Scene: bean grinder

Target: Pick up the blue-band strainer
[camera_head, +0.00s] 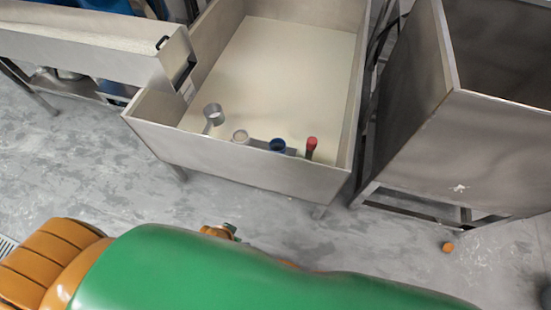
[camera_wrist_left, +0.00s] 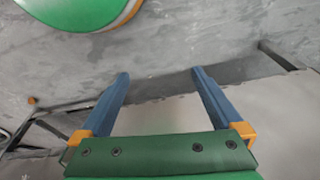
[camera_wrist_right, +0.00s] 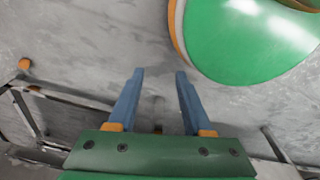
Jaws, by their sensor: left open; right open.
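The blue-band strainer (camera_head: 277,147) is a small round piece with a dark blue rim, in the head view. It is at the near wall of a large metal bin (camera_head: 235,168), with part of it hidden by that wall. In the left wrist view my left gripper (camera_wrist_left: 160,73) is open, its blue fingers apart with nothing between them. In the right wrist view my right gripper (camera_wrist_right: 160,72) is also open and empty. Neither gripper shows in the head view, and the strainer shows in neither wrist view.
A grey metal cup (camera_head: 213,114), a pale-rimmed round piece (camera_head: 240,136) and a red-topped item (camera_head: 311,144) are near the strainer. A metal trough (camera_head: 100,45) stands left and another metal bin (camera_head: 455,140) right. A small orange object (camera_head: 447,247) lies on the floor.

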